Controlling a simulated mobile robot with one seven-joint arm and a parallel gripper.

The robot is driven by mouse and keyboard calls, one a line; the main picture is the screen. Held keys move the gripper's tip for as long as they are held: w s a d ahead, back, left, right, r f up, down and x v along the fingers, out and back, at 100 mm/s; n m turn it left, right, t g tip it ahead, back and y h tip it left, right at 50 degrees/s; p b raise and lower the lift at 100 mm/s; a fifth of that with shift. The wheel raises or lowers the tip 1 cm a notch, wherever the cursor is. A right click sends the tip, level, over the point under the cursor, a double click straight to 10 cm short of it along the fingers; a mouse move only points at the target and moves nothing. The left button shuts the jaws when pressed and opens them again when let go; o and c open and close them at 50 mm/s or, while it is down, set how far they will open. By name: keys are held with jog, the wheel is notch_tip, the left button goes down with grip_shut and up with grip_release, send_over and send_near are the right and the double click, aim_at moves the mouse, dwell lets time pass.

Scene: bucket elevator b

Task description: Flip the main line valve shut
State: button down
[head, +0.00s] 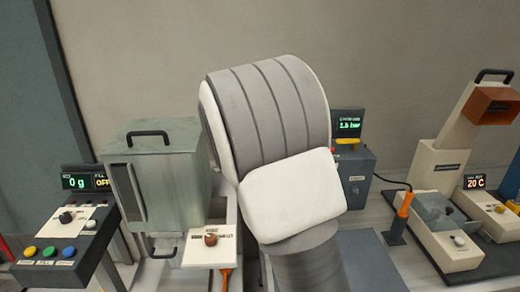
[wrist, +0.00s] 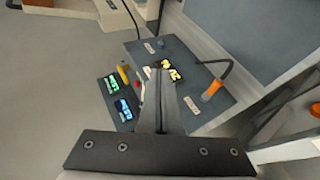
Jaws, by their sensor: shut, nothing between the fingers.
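My gripper (wrist: 158,75) is shut and empty in the wrist view, its fingers in front of a dark panel (wrist: 200,65). The arm hides it in the head view. I cannot clearly make out the main line valve in either view. In the head view a grey-blue box (head: 355,175) with a green pressure display (head: 347,123) stands behind my arm, partly hidden by it. An orange lever-like part (head: 226,279) shows at the lower edge, below a white plate with a brown knob (head: 210,239). I cannot tell whether either belongs to the valve.
A grey-green cabinet (head: 165,180) and a button console (head: 60,235) stand at left. An orange-handled tool (head: 404,204) on a cable and white machines (head: 440,170) stand at right. The wrist view shows lit displays (wrist: 123,108) and an orange handle (wrist: 212,90) beside the fingers.

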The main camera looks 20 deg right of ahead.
jog(key=w+a+f+n+t+h, duration=0.1)
jog(key=w+a+n+t, duration=0.2)
jog(key=w, duration=0.4)
jog(key=w+a+f+n+t+h, duration=0.2)
jog(key=w+a+t, duration=0.2)
jog(key=w, duration=0.3)
jog(key=shift+w+a+f+n+h+p, duration=0.15)
jog(key=shift+w+f+n+h+p, duration=0.15)
jog(key=shift+n+p, duration=0.1)
jog(key=p+x, duration=0.1)
jog(key=x, duration=0.9)
jog(key=shift+p, duration=0.35)
